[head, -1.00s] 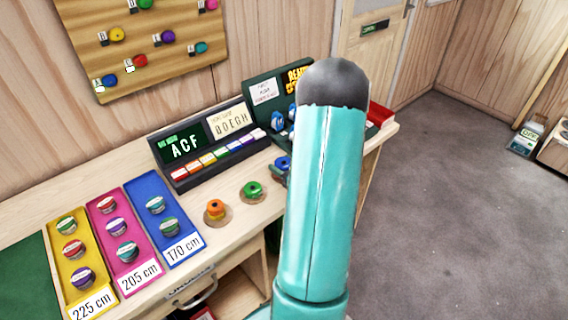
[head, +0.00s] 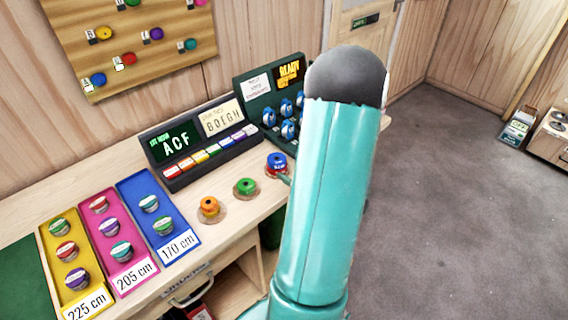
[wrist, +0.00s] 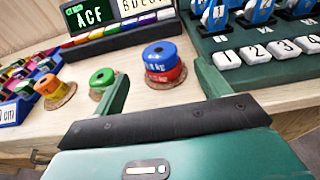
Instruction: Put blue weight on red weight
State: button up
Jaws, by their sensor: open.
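The blue weight (head: 277,159) sits on top of the red weight (head: 273,171) at the front right of the bench. In the wrist view, the blue weight (wrist: 160,54) lies flat on the red weight (wrist: 165,75), roughly lined up, and the stack stands upright. My gripper (wrist: 161,72) is open and empty. Its two green fingers point toward the stack, one to each side, with the palm well back from it. In the head view my teal arm hides most of my gripper; only a bit of a finger shows beside the stack.
A green weight (head: 245,186) and an orange weight (head: 208,206) stand on round wooden bases left of the stack. Behind are a dark display box (head: 190,158) and a green panel (head: 262,92) with blue devices. Yellow, pink and blue trays (head: 135,190) hold several weights.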

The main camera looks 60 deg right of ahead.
jog(key=w+a+r+n+g+y, duration=0.2)
jog(key=w+a+r+n+y, duration=0.15)
jog(key=a+n, duration=0.4)
jog(key=w+a+r+n+g+y, duration=0.25)
jog(key=a+n+y, duration=0.2)
jog(key=a, duration=0.55)
jog(key=w+a+r+n+g+y, duration=0.2)
jog(key=a+r+n+y, duration=0.2)
jog(key=a+n, duration=0.3)
jog(key=s+a+r+n+g+h, duration=0.1)
jog(key=s+a+r+n+h, duration=0.2)
jog(key=a+n, duration=0.4)
jog(key=s+a+r+n+g+h, duration=0.2)
jog(key=s+a+r+n+h, duration=0.2)
jog(key=a+r+n, duration=0.3)
jog(key=a+n+h, duration=0.1)
jog(key=n, duration=0.4)
jog(key=shift+r+n, duration=0.3)
